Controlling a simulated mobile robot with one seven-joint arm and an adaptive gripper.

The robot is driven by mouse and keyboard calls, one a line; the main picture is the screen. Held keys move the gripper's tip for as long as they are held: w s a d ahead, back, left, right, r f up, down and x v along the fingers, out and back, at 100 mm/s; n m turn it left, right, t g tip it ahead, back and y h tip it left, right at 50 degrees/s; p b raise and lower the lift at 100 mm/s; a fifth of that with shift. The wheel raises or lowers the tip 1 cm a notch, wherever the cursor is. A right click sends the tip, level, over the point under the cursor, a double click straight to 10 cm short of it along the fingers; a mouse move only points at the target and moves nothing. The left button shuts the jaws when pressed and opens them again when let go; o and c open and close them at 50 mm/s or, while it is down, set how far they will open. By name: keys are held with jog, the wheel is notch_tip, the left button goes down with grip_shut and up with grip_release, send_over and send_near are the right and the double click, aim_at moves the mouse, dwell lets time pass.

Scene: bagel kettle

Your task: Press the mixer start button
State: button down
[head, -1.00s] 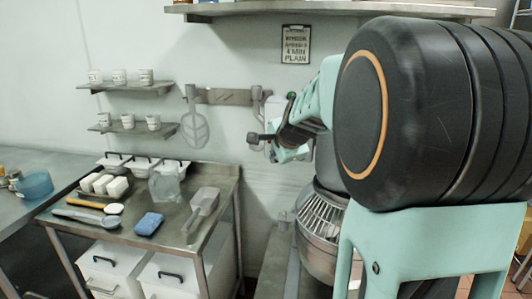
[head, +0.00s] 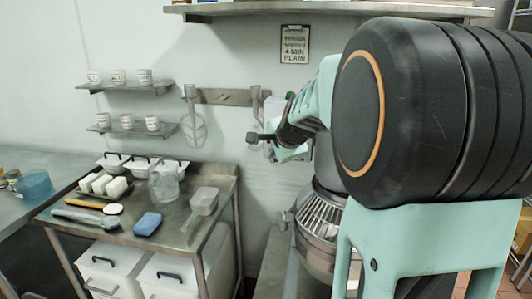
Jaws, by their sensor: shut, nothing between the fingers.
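The mixer (head: 323,215) stands in the middle of the head view, low and behind my arm. Its wire bowl guard and part of the metal bowl show. Most of its upper body is hidden by my arm. I cannot make out the start button for certain. A small dark green spot shows at the upper edge of my arm, and I cannot tell what it belongs to. My gripper (head: 254,138) is shut and empty, in the air left of the mixer's upper part, in front of the wall. Whether it touches anything is not clear.
A steel table (head: 182,230) on the left holds white tubs, a clear jug, a scoop (head: 203,202) and a blue sponge (head: 147,224). Mixing tools hang from a wall rack (head: 225,97). Small wall shelves (head: 125,86) hold cups. A long shelf (head: 330,8) runs above.

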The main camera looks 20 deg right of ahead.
jog(key=shift+w+d, duration=0.2)
jog(key=shift+w, duration=0.1)
